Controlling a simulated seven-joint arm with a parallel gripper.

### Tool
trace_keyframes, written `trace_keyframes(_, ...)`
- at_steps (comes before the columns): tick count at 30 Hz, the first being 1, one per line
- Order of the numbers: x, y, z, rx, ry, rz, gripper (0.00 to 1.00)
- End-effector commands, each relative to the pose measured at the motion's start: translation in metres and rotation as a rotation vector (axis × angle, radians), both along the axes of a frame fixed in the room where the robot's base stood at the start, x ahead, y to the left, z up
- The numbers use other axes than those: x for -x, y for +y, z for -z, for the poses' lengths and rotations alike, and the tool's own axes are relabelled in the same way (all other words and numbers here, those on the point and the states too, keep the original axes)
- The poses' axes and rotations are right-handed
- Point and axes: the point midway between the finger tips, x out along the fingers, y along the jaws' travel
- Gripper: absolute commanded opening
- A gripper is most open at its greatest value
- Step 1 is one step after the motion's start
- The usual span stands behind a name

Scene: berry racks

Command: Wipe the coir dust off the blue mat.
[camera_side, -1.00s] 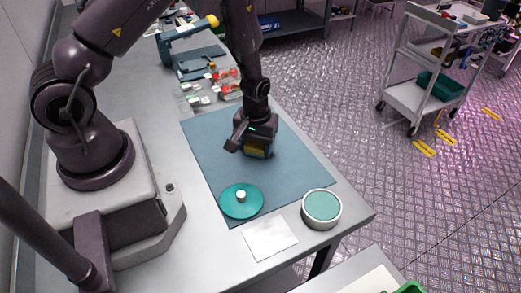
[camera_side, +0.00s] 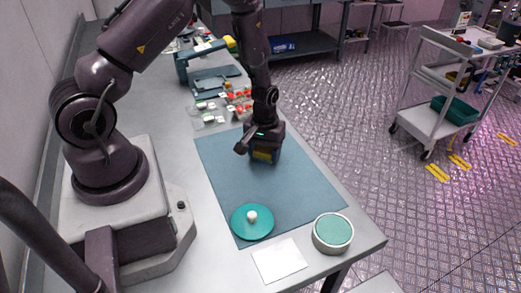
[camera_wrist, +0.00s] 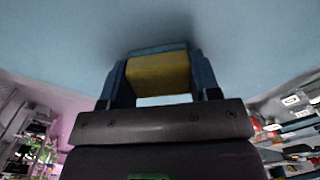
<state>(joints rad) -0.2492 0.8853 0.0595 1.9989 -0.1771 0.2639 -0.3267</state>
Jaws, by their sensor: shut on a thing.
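The blue mat (camera_side: 265,190) lies flat on the grey table, and its surface also fills the top of the wrist view (camera_wrist: 60,50). My gripper (camera_side: 264,146) is over the far part of the mat, pointing down. It is shut on a sponge (camera_side: 264,155) with yellow and blue parts. The sponge shows between the fingers in the wrist view (camera_wrist: 158,72). It is at or very close to the mat; I cannot tell if it touches. I cannot make out any coir dust on the mat.
A teal disc with a white knob (camera_side: 242,229) lies on the mat's near end. A round teal-topped tin (camera_side: 333,231) and a white sheet (camera_side: 280,262) are at the table's near edge. Small red-and-white items (camera_side: 238,98) stand beyond the mat. The mat's middle is clear.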

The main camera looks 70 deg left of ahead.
Motion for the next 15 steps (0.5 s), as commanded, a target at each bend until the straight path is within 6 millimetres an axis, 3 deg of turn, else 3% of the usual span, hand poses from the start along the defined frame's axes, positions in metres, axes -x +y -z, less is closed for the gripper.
trace_keyframes(15, 0.001, -0.049, 0.0, 0.001, 0.001, 0.003, 0.34)
